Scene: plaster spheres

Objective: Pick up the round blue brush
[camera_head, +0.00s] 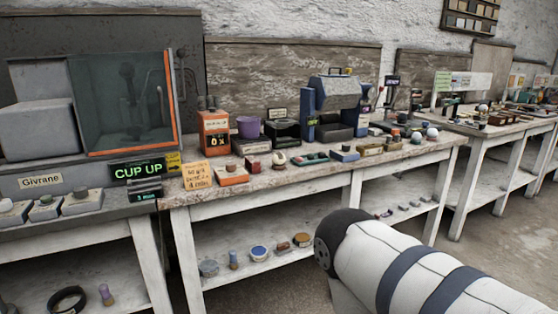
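A round, flat-looking blue item (259,253) with a pale rim sits on the lower shelf of the middle workbench. It best fits the round blue brush, though its bristles are too small to make out. A slim upright blue item (233,260) stands just left of it. A grey-blue round item (208,267) lies farther left. Neither of my grippers shows. A thick white and dark arm link of mine fills the lower right, to the right of these items, with a gap between.
The lower shelf (222,244) lies under the workbench top (330,172), between white legs. Brown items (283,246) lie right of the blue one. The top is crowded with small machines and a purple pot (248,127). A glass-fronted cabinet (120,100) stands left. Open floor shows at right.

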